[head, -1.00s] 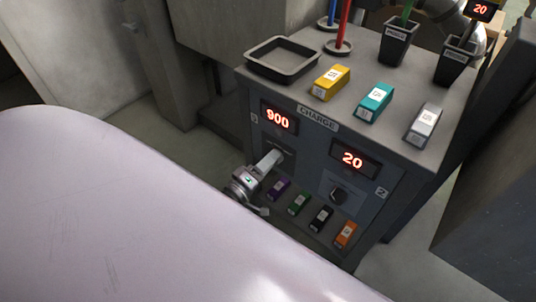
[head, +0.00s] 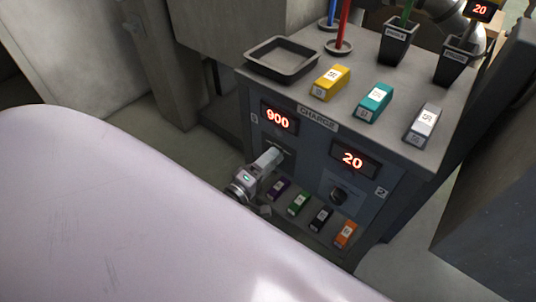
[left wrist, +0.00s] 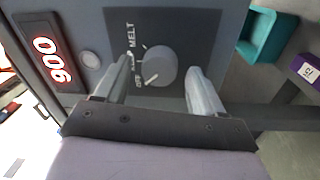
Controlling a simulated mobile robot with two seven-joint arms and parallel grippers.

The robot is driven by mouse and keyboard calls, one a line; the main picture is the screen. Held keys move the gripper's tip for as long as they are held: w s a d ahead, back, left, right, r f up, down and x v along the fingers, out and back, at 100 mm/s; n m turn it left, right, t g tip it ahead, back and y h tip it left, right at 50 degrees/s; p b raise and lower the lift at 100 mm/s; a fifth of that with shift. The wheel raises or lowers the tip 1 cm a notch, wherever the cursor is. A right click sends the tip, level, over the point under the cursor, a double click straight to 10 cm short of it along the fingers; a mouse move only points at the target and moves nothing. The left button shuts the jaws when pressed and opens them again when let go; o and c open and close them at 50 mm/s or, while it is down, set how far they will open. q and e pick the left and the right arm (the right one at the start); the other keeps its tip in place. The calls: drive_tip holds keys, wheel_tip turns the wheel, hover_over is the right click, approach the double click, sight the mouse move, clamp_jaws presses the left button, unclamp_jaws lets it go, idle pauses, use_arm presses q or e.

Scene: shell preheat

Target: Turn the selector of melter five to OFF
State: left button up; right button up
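A round grey selector knob (left wrist: 160,66) is on the dark panel in the left wrist view, with MELT and small lettering that looks like OFF beside it. A pale mark on the knob points to the lower left, near the small lettering. My left gripper (left wrist: 158,82) is open, one finger on each side of the knob, with visible gaps. In the head view my left gripper (head: 270,160) is at the front panel, below a red 900 display (head: 279,119), and hides this knob. The display also shows in the left wrist view (left wrist: 52,60). My right gripper is not in view.
A second knob (head: 339,194) sits below a display reading 20 (head: 353,159). On the cabinet top are a tray (head: 283,76), a yellow block (head: 331,82) and a teal block (head: 375,103).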

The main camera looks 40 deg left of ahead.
use_arm(q)
drive_tip(key=s+p, duration=0.1)
drive_tip(key=s, duration=0.6)
drive_tip(key=shift+a+f, duration=0.25)
idle(0.6)
drive_tip(key=s+d+r+m+g+h, duration=0.1)
drive_tip(key=s+d+r+m+g, duration=0.1)
drive_tip(key=s+d+m+g, duration=1.2)
drive_tip(key=w+a+r+m+t+p, duration=0.1)
drive_tip(key=a+r+t+p, duration=0.1)
drive_tip(key=r+p, duration=0.3)
drive_tip(key=w+a+r+m+t+p, duration=0.1)
drive_tip(key=r+m+t+p, duration=0.1)
drive_tip(key=r+p, duration=0.4)
drive_tip(key=t+p, duration=0.1)
drive_tip(key=p, duration=0.3)
drive_tip(key=shift+w+a+r+t, duration=0.3)
drive_tip(key=shift+w+a, duration=0.1)
